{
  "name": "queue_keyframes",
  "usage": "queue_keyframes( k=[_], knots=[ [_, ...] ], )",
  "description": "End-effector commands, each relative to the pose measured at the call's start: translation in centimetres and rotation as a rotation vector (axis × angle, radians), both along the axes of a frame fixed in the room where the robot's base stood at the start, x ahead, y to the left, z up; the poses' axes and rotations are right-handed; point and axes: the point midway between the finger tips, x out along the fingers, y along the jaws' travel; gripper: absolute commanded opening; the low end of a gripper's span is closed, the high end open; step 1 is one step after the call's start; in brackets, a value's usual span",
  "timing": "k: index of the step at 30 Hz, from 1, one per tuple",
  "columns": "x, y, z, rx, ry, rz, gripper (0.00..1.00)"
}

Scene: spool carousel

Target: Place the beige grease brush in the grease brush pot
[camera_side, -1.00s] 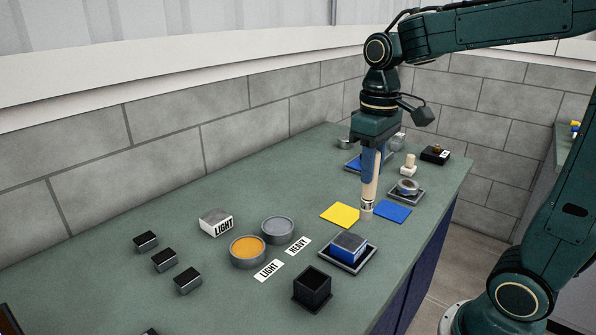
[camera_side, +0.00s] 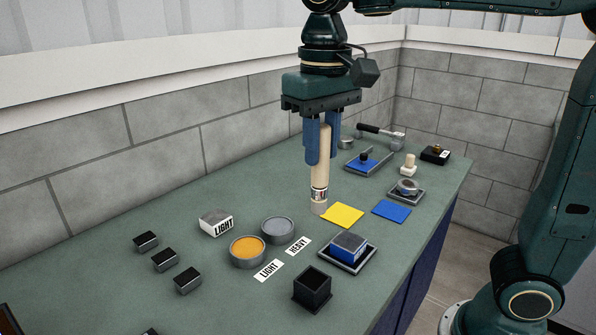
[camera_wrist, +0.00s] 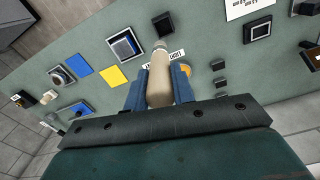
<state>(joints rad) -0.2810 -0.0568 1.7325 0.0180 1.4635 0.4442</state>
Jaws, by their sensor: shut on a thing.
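The beige grease brush (camera_side: 321,165) is upright between the blue fingers of my gripper (camera_side: 319,150), which is shut on it. Its lower end has a dark and white band and a pale tip, seen above the bench left of the yellow square. In the wrist view the brush (camera_wrist: 160,80) lies between the fingers of my gripper (camera_wrist: 160,88). A square, open black pot (camera_side: 312,288), probably the grease brush pot, stands empty near the front edge of the bench, below and in front of the brush in the side view.
An orange grease tin (camera_side: 248,252) and a grey tin (camera_side: 278,230) stand near LIGHT and HEAVY labels. A blue block in a tray (camera_side: 348,252) is right of them. Yellow (camera_side: 343,215) and blue (camera_side: 391,210) squares lie flat. Several small black blocks are at left.

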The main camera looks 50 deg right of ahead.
Motion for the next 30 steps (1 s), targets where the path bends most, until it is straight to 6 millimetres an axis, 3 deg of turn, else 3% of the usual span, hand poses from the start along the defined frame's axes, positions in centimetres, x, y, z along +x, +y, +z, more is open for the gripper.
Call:
queue_keyframes(
  k=[9,16,20,30],
  knots=[
    [-0.2,1.3,0.7,0.001,0.0,-0.017,0.02],
    [-0.2,1.2,-0.2,0.0,0.001,-0.016,0.02],
    [-0.2,1.2,-1.8,-0.001,0.002,-0.017,0.02],
    [-0.2,1.2,-8.1,0.0,0.004,-0.016,0.02]
  ],
)
